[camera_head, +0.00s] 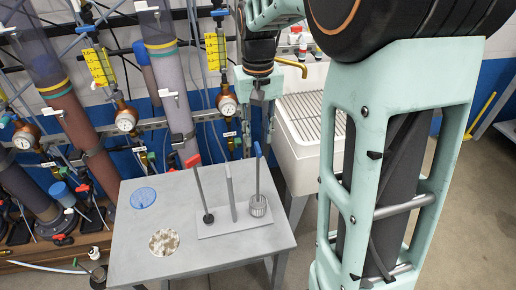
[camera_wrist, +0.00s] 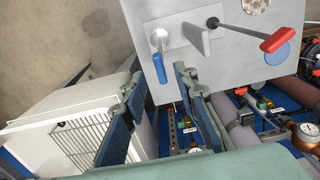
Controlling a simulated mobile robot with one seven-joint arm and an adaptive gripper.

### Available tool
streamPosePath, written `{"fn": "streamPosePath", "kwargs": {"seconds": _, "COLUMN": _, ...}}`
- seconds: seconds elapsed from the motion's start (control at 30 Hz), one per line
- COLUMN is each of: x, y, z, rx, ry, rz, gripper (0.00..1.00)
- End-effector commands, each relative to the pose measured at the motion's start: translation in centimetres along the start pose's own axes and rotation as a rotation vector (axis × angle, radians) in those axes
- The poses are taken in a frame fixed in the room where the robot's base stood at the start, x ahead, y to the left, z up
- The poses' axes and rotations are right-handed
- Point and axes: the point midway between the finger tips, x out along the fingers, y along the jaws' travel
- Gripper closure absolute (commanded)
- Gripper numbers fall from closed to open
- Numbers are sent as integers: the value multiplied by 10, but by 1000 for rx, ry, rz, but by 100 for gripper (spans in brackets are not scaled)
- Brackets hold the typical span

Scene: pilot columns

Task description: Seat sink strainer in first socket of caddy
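The caddy (camera_head: 214,228) is a flat grey plate on a small table, with a grey upright divider (camera_head: 231,190) in its middle. At its right end stands a blue-handled tool (camera_head: 257,178) with a ribbed metal basket at its foot, probably the sink strainer. It also shows in the wrist view (camera_wrist: 159,66). At the left end a red-handled tool (camera_head: 198,185) with a dark foot stands tilted. Whether either foot sits in a socket I cannot tell. My gripper (camera_head: 257,138) is open above the blue handle, which shows near the fingertips in the wrist view (camera_wrist: 156,80).
A blue disc (camera_head: 143,197) and a mottled pale disc (camera_head: 163,242) lie on the table's left part (camera_head: 130,226). A white basin with a grille (camera_head: 304,150) stands behind right. Pipes and gauges (camera_head: 125,121) line the wall behind the table.

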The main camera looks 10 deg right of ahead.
Motion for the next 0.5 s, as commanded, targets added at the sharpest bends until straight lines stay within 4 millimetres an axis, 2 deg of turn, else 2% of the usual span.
{"fn": "streamPosePath", "kwargs": {"seconds": 0.1, "x": -20, "y": 0, "z": -1, "rx": 0, "ry": 3, "rz": 0, "gripper": 73}}
{"fn": "streamPosePath", "kwargs": {"seconds": 0.2, "x": -31, "y": 0, "z": 0, "rx": 0, "ry": 2, "rz": 0, "gripper": 73}}
{"fn": "streamPosePath", "kwargs": {"seconds": 0.5, "x": -38, "y": 0, "z": 0, "rx": 0, "ry": 0, "rz": 0, "gripper": 73}}
